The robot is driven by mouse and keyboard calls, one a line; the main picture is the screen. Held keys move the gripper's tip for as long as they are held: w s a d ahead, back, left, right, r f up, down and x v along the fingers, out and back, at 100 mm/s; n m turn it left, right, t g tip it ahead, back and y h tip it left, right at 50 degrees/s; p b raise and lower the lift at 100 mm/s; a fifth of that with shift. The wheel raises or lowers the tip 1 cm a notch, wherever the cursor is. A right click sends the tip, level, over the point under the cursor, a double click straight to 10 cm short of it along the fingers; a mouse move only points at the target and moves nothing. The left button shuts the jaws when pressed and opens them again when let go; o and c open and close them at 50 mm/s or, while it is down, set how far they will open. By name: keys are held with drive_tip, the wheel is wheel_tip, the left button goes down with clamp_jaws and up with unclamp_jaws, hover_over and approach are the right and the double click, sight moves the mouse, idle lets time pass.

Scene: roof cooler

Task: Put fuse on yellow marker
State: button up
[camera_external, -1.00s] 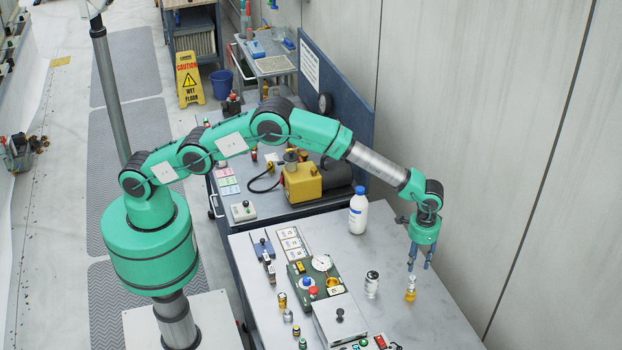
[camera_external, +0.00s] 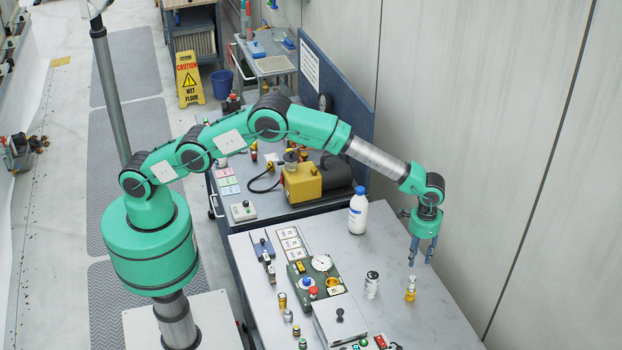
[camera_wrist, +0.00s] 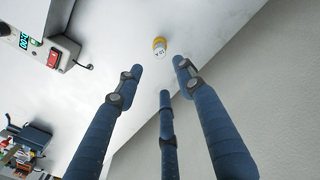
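A small gold-and-white cylinder, which I take for the fuse (camera_external: 410,290), stands upright on the right part of the light bench. It also shows in the wrist view as a small piece with a yellow band and dark print on a white side (camera_wrist: 159,46). My gripper (camera_external: 421,263) is above it and slightly to its right, fingers pointing down. In the wrist view its three blue fingers (camera_wrist: 158,82) are spread and empty, with the fuse beyond their tips. A yellow ring (camera_external: 332,283) lies on the green panel; I cannot tell whether it is the yellow marker.
A silver jar (camera_external: 371,284) stands just left of the fuse, and a white bottle (camera_external: 358,212) farther back. The green panel (camera_external: 316,270) with a gauge and a grey box (camera_external: 340,318) fill the bench's left side. The wall is close on the right.

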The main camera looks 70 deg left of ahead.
drive_tip(key=s+a+r+t, duration=0.1)
drive_tip(key=s+a+r, duration=0.1)
drive_tip(key=a+r, duration=0.65)
drive_tip(key=s+a+r, duration=0.2)
drive_tip(key=a+r, duration=0.4)
drive_tip(key=r, duration=0.5)
drive_tip(key=s+a+r+n+t, duration=0.1)
drive_tip(key=s+a+r+t, duration=0.1)
drive_tip(key=s+a+r, duration=1.15)
drive_tip(key=s+a+r+t, duration=0.1)
drive_tip(key=s+a+r, duration=0.2)
drive_tip(key=s+a, duration=0.45)
drive_tip(key=s+a+r, duration=0.2)
drive_tip(key=s+a, duration=0.4)
drive_tip(key=s, duration=0.3)
drive_tip(key=s+a+f, duration=0.2)
drive_tip(key=s+a, duration=0.1)
drive_tip(key=s, duration=0.6)
drive_tip(key=s+a+f+n+t, duration=0.1)
drive_tip(key=s+a+f, duration=0.2)
drive_tip(key=s, duration=0.6)
drive_tip(key=shift+a+f+t, duration=0.2)
drive_tip(key=shift+a+t, duration=0.1)
drive_tip(key=shift+a, duration=0.15)
drive_tip(key=shift+s+f, duration=0.1)
wheel_tip(320, 180, down, 10)
drive_tip(key=b, duration=1)
